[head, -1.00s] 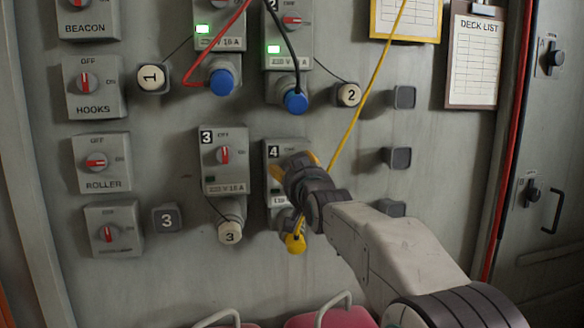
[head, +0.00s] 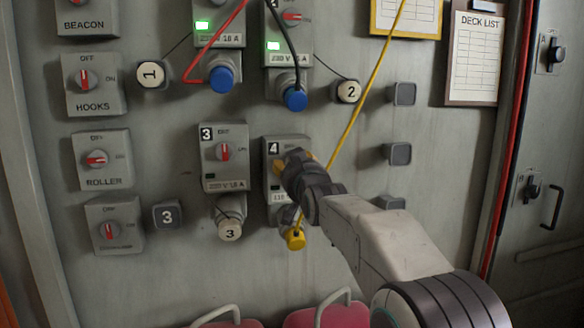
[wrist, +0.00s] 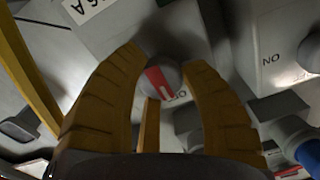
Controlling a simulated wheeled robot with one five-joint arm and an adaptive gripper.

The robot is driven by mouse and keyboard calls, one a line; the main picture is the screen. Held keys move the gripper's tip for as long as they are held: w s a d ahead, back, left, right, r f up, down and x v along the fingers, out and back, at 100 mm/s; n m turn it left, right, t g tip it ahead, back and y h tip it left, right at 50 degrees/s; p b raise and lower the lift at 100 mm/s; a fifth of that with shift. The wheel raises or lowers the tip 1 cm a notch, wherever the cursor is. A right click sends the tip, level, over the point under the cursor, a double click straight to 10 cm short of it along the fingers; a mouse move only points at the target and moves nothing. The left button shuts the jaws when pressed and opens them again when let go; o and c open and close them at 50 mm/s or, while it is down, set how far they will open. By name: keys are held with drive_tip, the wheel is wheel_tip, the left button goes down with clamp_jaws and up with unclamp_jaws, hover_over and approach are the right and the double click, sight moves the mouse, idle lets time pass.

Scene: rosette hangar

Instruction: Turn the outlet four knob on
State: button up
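The outlet four box (head: 274,150) is on the wall panel, marked 4. Its lamp looks dark, and a yellow plug (head: 296,239) hangs at its lower end. My gripper (head: 294,162) is in front of it and hides its knob in the head view. The fingers stand apart on either side; contact is hard to tell. The pointer's white end is toward partly hidden lettering, likely OFF.
The outlet three box (head: 222,170) is close on the left, with white plug 3 (head: 230,229) below. Two outlets above have lit green lamps and blue plugs (head: 222,78). A yellow cable (head: 357,110) runs right of outlet four. Grey wall blocks (head: 397,154) are further right.

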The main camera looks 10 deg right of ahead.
drive_tip(key=c, duration=0.5)
drive_tip(key=shift+f+m, duration=0.1)
drive_tip(key=shift+m, duration=0.2)
drive_tip(key=m+b, duration=0.1)
drive_tip(key=m, duration=0.1)
drive_tip(key=shift+m, duration=0.3)
drive_tip(key=m+b, duration=0.1)
drive_tip(key=m, duration=0.3)
drive_tip(key=shift+m+b, duration=0.3)
drive_tip(key=shift+b, duration=0.1)
drive_tip(key=m+b, duration=0.1)
drive_tip(key=m, duration=0.9)
drive_tip(key=shift+b, duration=0.3)
drive_tip(key=shift+r, duration=0.2)
drive_tip(key=o, duration=1.2)
drive_tip(key=shift+f, duration=0.1)
